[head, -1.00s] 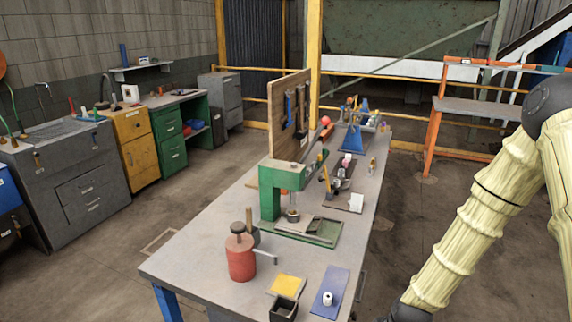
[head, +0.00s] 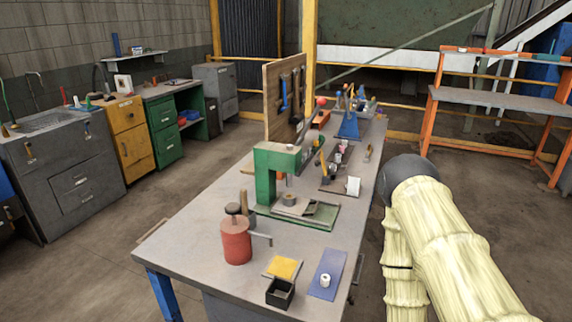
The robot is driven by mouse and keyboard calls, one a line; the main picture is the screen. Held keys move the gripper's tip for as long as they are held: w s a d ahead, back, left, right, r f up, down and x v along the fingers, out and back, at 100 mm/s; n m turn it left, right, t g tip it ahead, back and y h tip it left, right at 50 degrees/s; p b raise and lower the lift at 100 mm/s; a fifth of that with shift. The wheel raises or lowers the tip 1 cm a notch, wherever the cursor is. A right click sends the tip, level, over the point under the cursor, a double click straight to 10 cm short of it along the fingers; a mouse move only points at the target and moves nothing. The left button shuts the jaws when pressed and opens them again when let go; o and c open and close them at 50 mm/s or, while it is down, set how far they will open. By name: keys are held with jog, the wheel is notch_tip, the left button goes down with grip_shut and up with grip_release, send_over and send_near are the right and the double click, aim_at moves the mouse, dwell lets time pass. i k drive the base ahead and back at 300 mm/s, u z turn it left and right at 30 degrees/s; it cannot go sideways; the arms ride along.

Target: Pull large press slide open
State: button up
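A large green press (head: 266,180) stands on the workbench near the middle of the head view. Its green base plate (head: 328,222) lies flat on the bench. A pale flat plate (head: 296,205) sits on the base below the press head; it could be the slide, but I cannot tell for sure. How far the slide is pulled out is too small to tell. My arm, in a cream ribbed cover, is to the right of the bench, apart from the press. My gripper is out of the picture.
The grey workbench (head: 190,240) also holds a red cylinder with a crank (head: 236,242), a yellow pad (head: 284,268), a black box (head: 280,292) and a blue mat (head: 328,275). A pegboard (head: 284,100) stands behind the press. An orange shelf rack (head: 500,102) is at the right.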

aim_at(297, 206)
jog(key=z, duration=1.7)
jog(key=i, duration=0.65)
jog(key=u, duration=1.4)
